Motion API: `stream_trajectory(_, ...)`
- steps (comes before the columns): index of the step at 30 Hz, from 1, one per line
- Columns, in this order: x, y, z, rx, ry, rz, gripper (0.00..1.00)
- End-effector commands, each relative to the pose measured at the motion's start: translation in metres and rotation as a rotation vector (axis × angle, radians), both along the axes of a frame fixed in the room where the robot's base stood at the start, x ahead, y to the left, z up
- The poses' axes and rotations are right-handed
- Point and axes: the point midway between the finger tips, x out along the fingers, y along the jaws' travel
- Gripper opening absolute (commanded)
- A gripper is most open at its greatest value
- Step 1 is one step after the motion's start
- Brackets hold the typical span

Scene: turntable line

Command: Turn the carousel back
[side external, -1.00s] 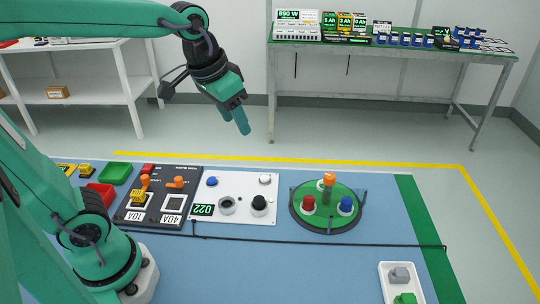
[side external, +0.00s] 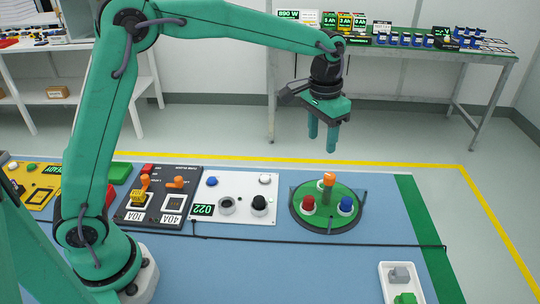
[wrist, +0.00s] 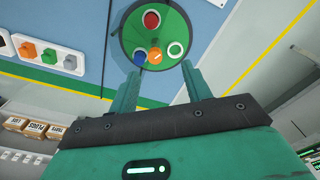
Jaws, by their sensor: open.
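The carousel (side external: 327,222) is a round green turntable on the blue table, right of the white panel. An orange post (side external: 329,179), a red knob (side external: 308,204) and a blue knob (side external: 346,205) stand on it. In the wrist view the carousel (wrist: 143,18) lies beyond my fingertips, with the blue knob (wrist: 139,59), the orange post (wrist: 155,56), the red knob (wrist: 152,20) and an empty white ring (wrist: 175,49). My gripper (side external: 322,150) is open and empty, pointing down above the carousel. Its fingers (wrist: 160,74) touch nothing.
Left of the carousel are a white panel (side external: 236,181) with knobs and a dark fuse panel (side external: 139,217) with orange levers. A white tray (side external: 386,284) with grey and green pieces is at front right. A black cable (side external: 290,241) crosses the table.

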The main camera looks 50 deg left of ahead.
Motion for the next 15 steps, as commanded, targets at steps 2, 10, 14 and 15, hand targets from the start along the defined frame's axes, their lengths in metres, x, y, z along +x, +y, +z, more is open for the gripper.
stream_trajectory(2, 0.010, -0.008, -0.013, 0.004, 0.021, -0.009, 0.49)
stream_trajectory(10, 0.025, -0.021, -0.034, 0.013, 0.052, -0.024, 0.49)
stream_trajectory(14, 0.026, -0.022, -0.035, 0.014, 0.055, -0.024, 0.49)
stream_trajectory(15, 0.026, -0.022, -0.035, 0.014, 0.054, -0.024, 0.49)
